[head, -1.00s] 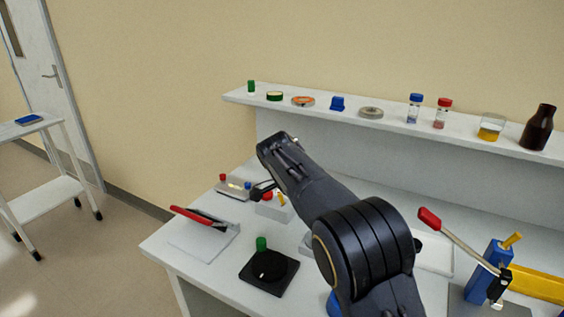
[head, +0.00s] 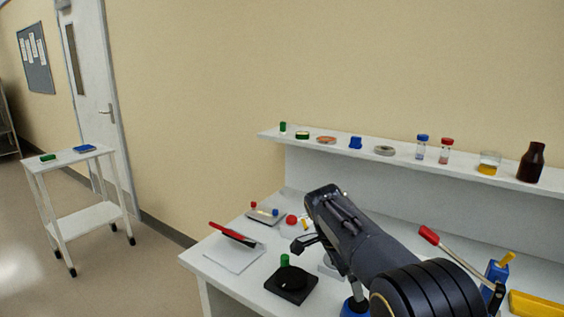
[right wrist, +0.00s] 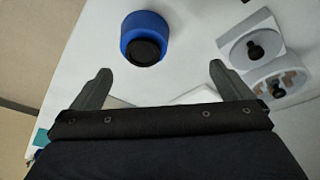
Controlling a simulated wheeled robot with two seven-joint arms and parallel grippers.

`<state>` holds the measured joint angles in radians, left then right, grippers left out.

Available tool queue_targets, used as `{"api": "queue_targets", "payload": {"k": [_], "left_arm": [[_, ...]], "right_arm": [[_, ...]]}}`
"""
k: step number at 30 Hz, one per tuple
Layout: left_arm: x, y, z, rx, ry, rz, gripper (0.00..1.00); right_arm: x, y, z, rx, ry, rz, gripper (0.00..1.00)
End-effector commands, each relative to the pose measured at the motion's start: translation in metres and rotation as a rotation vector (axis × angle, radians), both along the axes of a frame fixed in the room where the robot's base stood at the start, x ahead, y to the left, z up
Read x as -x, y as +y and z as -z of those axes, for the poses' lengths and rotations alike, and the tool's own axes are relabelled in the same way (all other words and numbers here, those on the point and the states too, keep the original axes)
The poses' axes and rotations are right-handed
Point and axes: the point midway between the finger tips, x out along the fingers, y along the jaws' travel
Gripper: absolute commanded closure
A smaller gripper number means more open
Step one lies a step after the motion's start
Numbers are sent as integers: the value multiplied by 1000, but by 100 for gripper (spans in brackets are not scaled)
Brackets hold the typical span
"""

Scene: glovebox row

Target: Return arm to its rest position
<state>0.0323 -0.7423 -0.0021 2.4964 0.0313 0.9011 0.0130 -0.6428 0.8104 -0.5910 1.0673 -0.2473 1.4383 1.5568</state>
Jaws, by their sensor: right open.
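My right arm reaches in from the lower right in the head view, over the white bench (head: 226,277). Its gripper (head: 308,243) is partly hidden by the wrist, with a dark finger showing. In the right wrist view, my right gripper (right wrist: 160,72) is open, its two grey fingers wide apart with nothing between the tips. A blue round object with a black top (right wrist: 145,38) stands on the bench beyond the fingers. A grey fixture with round openings (right wrist: 262,60) is beyond the right finger. My left gripper is out of view.
A black plate with a green-capped item (head: 291,282) and a red-handled tool (head: 232,234) lie left of the arm. A red-knobbed lever (head: 430,235) rises at right. A shelf (head: 270,134) holds bottles and small parts behind. A white cart (head: 90,218) stands far left.

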Motion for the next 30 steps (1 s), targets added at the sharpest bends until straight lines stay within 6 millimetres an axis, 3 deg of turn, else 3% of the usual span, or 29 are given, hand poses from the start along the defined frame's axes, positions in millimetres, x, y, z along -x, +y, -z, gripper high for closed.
{"api": "queue_targets", "payload": {"k": [8, 14, 17, 21, 26, 30], "left_arm": [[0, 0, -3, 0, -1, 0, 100], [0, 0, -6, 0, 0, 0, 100], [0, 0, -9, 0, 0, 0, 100], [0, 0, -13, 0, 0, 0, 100], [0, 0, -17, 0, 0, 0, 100], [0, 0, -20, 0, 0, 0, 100]], "right_arm": [[29, -36, -8, -141, 41, -98, 1], [69, -65, -17, -288, 43, -236, 1], [102, -79, -25, -376, 14, -347, 1], [163, -90, -36, -477, -83, -564, 1], [237, -86, -40, -481, -229, -826, 1], [290, -73, -31, -397, -335, -1024, 1]]}}
